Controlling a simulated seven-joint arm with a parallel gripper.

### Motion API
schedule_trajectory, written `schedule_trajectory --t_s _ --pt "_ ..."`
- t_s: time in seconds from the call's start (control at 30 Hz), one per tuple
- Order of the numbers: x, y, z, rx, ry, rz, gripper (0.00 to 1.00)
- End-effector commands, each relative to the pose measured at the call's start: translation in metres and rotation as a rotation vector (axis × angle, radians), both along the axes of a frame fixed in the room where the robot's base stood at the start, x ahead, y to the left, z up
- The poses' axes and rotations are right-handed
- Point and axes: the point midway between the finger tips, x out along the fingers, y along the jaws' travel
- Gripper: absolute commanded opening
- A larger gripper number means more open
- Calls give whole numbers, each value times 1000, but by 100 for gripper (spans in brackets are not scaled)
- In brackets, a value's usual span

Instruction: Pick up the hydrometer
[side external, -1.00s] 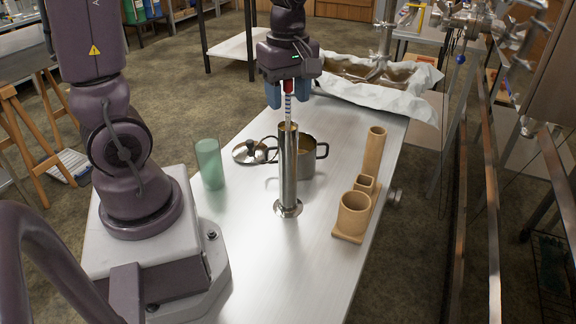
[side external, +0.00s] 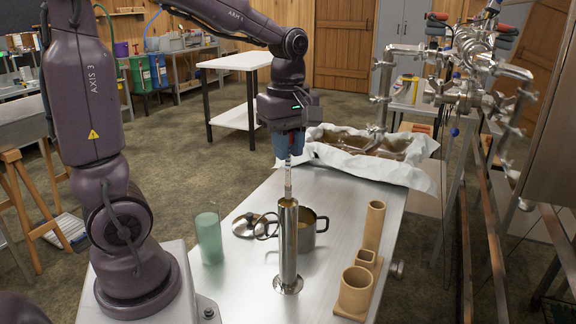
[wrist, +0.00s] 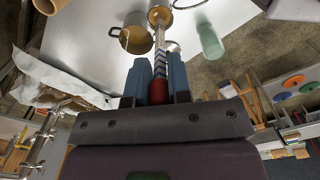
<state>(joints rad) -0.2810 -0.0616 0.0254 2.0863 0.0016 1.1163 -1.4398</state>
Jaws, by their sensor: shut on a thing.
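The hydrometer (side external: 288,181) is a slim upright stem with a banded scale and a red top. My gripper (side external: 289,153) is shut on its upper part, above the tall steel cylinder (side external: 288,245). The stem's lower end is hidden in the cylinder's mouth, so I cannot tell how deep it reaches. In the wrist view the blue fingers (wrist: 160,75) stand on both sides of the hydrometer's red top (wrist: 159,92), with the banded stem (wrist: 161,62) running toward the cylinder's mouth (wrist: 160,16).
A green translucent tumbler (side external: 208,238) is at left. A tan holder with several tubes (side external: 355,292) is at right. A cloth-lined tray (side external: 365,160) lies at the back.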

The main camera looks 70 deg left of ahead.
Motion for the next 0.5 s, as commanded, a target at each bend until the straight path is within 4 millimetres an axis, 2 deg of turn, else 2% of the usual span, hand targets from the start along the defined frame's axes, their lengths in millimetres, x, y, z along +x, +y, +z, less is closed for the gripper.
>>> schedule_trajectory --t_s 0.03,0.2,0.5 --pt "0 0 12 2 -6 0 3" --pt "0 0 46 2 -6 0 3" --pt "0 0 98 2 -4 0 3"
